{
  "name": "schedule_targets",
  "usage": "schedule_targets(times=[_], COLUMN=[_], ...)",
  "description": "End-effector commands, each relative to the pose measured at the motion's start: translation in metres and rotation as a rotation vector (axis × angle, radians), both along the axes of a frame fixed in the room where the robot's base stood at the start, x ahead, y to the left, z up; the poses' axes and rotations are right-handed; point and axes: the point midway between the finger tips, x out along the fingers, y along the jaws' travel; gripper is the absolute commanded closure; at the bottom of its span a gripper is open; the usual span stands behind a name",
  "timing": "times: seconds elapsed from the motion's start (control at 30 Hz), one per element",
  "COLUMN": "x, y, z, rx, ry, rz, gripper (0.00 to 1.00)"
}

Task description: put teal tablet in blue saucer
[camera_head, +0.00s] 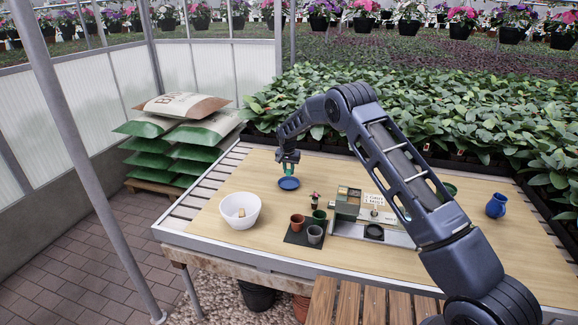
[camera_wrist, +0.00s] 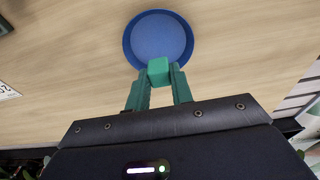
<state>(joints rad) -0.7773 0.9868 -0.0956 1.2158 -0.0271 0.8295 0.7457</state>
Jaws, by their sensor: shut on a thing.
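The blue saucer (camera_head: 289,184) lies on the wooden table top toward its far left part. In the wrist view the saucer (camera_wrist: 158,35) is round, empty and just beyond my fingertips. My gripper (camera_head: 287,168) is above the saucer in the head view. Its green fingers (camera_wrist: 158,78) are shut on the teal tablet (camera_wrist: 158,68), a small block with rounded edges. The tablet overlaps the saucer's near rim in the wrist view. The exact height of the tablet over the saucer is hard to tell.
A white bowl (camera_head: 240,210) with a small tan piece inside stands left of the saucer. Small pots (camera_head: 315,234) on a dark mat and a small model building (camera_head: 350,203) stand nearer. A blue jug (camera_head: 496,205) is at the right. Table around the saucer is clear.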

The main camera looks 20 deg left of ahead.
Motion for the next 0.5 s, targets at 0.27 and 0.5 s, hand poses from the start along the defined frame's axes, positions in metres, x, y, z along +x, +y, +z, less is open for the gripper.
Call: schedule_targets(times=[0.27,0.5], x=[0.000,0.000], y=[0.000,0.000], z=[-0.028,-0.045], rx=[-0.001,0.000], ry=[0.001,0.000], rz=[-0.001,-0.001], gripper=[0.99,0.99])
